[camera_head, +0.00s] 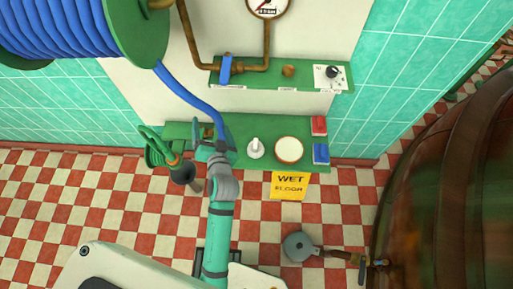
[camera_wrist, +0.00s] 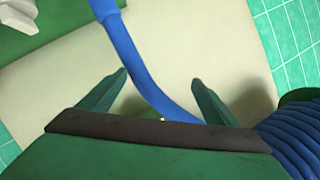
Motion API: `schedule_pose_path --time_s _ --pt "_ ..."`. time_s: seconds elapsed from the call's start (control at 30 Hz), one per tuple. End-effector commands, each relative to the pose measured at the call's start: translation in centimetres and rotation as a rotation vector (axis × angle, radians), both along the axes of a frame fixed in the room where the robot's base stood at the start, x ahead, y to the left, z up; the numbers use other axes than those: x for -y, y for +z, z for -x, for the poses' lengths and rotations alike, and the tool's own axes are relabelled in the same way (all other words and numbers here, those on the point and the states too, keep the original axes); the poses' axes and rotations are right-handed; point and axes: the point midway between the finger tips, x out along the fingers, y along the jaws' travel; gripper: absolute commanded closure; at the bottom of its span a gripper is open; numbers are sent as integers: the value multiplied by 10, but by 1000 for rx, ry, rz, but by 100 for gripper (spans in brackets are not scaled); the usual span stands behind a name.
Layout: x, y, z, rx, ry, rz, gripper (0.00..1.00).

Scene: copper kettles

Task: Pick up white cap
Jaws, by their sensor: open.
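On the lower green shelf, in the head view, stand a small white piece with an upright stem (camera_head: 255,149) and a round white-topped thing with a brown rim (camera_head: 289,150). I cannot tell for sure which is the white cap. My gripper (camera_wrist: 158,80) is open, its two green fingers spread. In the head view it is at the shelf's left part, left of both white things. A blue hose (camera_wrist: 140,65) runs through the wrist view between the fingertips; no grip on it shows. Part of a white thing (camera_wrist: 60,14) shows at that view's upper left.
The lower green shelf (camera_head: 270,124) also holds a red block (camera_head: 319,125) and a blue block (camera_head: 321,153) at its right. A blue hose reel (camera_head: 60,25) is upper left. A yellow wet-floor sign (camera_head: 289,186) is below the shelf. A large copper kettle (camera_head: 450,190) stands right.

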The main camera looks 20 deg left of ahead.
Motion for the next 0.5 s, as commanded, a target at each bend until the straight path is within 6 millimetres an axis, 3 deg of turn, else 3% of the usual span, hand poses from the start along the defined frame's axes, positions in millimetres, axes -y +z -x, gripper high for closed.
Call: schedule_pose_path --time_s 0.1,0.3,0.5 --pt "-29 12 -22 0 118 30 17" --pt "-63 14 -41 -29 314 142 17" --pt "-68 -3 -50 -90 488 322 17"
